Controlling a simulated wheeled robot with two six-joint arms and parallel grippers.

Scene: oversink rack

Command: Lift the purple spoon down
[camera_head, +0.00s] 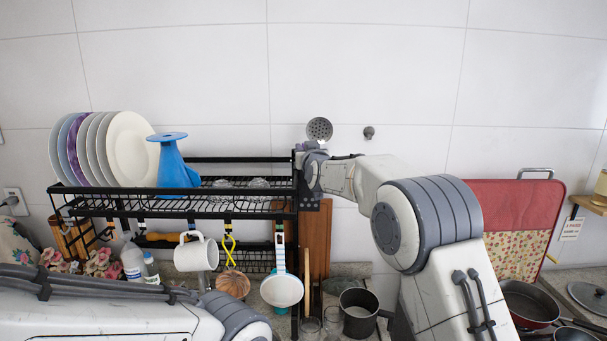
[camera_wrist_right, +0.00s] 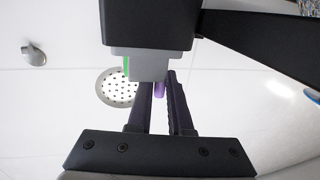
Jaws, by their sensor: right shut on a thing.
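My right gripper (camera_head: 309,166) is at the right end of the black rack's upper shelf. In the right wrist view its fingers (camera_wrist_right: 160,82) are close together on a small purple piece, which I take as part of the purple spoon (camera_wrist_right: 160,90). The rest of the spoon is hidden by the gripper and a grey block in front of it. In the head view I cannot make the spoon out. My left arm shows at the lower left, but its gripper is out of view.
The black rack (camera_head: 225,216) holds upright plates (camera_head: 130,150) and a blue funnel-shaped thing (camera_head: 174,170). A white mug (camera_head: 196,254) and a white ladle (camera_head: 282,291) hang below. A perforated grey disc (camera_head: 319,128) shows just above my right gripper. A pot (camera_head: 358,312) stands below right.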

